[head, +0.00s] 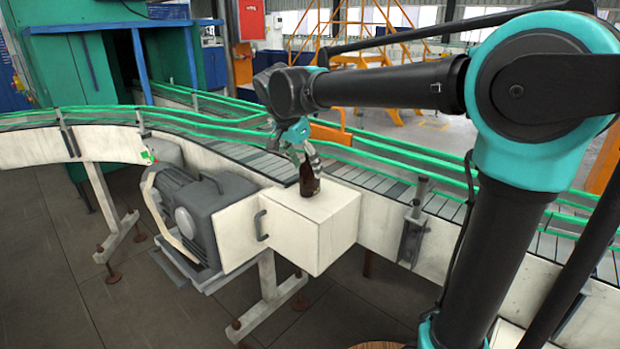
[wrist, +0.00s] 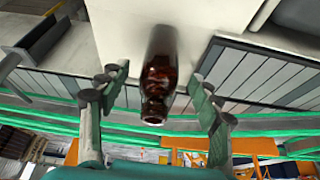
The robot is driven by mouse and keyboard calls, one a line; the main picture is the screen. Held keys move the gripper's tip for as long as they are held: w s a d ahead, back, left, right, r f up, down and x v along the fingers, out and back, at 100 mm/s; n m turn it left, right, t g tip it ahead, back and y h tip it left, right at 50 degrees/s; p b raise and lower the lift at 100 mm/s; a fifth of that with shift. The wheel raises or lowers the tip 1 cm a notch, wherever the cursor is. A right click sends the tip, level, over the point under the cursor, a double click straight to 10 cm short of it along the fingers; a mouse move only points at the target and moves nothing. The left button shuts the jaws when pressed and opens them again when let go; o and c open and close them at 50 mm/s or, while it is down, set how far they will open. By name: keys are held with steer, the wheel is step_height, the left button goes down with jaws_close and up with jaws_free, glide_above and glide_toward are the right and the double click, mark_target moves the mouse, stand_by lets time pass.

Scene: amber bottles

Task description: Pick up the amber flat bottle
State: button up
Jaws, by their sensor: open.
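The amber bottle (head: 308,178) stands upright on top of a cream box (head: 330,235) at the conveyor's side. In the wrist view the bottle (wrist: 159,75) shows dark brown and glossy, between the two open fingers of my gripper (wrist: 158,103). There is a clear gap on each side of it, and neither finger looks to touch it. In the head view my gripper (head: 303,150) is just above and around the bottle's upper part, hiding its top.
A conveyor (head: 375,182) with green rails (head: 400,170) runs behind the box. A grey motor (head: 195,215) is mounted left of the box, and a handle (head: 261,225) sticks out from the box's left face. The box top around the bottle is clear.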

mark_target(310, 175)
steer(key=x, duration=0.4)
steer(key=shift+d+f, duration=0.1)
steer(key=shift+f, duration=0.15)
steer(key=shift+r, duration=0.1)
steer(key=c, duration=1.5)
